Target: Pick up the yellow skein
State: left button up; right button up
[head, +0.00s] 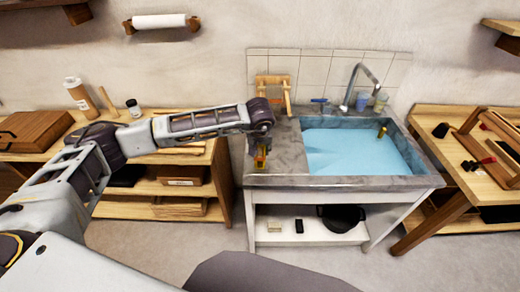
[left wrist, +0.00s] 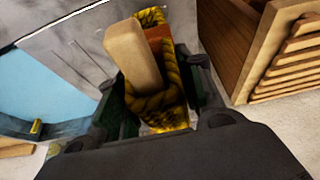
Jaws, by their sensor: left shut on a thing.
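The yellow skein (left wrist: 172,92) is rope-like, with an orange-brown band, and sits between the dark fingers of my left gripper (left wrist: 160,95) in the left wrist view. My left gripper is shut on it. A pale beige block-like piece (left wrist: 133,52) lies against the skein and covers part of it. In the head view my left gripper (head: 261,152) points down over the left part of the grey sink counter (head: 285,140), with a bit of yellow and orange showing at its fingertips. I cannot tell whether the skein touches the counter. My right gripper is not in view.
The sink basin (head: 360,150) with blue water lies to the right, with a tap (head: 358,85) behind it. A small yellow thing (head: 382,131) sits at its far right rim. A wooden rack (head: 273,90) stands behind my gripper. Wooden benches flank the sink.

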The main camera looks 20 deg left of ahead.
pick_arm(q)
jog(key=shift+r, duration=0.65)
notch_tip(320, 180, up, 8)
jog(key=shift+f+b, duration=0.15)
jog(key=shift+b, duration=0.4)
jog(key=shift+r, duration=0.4)
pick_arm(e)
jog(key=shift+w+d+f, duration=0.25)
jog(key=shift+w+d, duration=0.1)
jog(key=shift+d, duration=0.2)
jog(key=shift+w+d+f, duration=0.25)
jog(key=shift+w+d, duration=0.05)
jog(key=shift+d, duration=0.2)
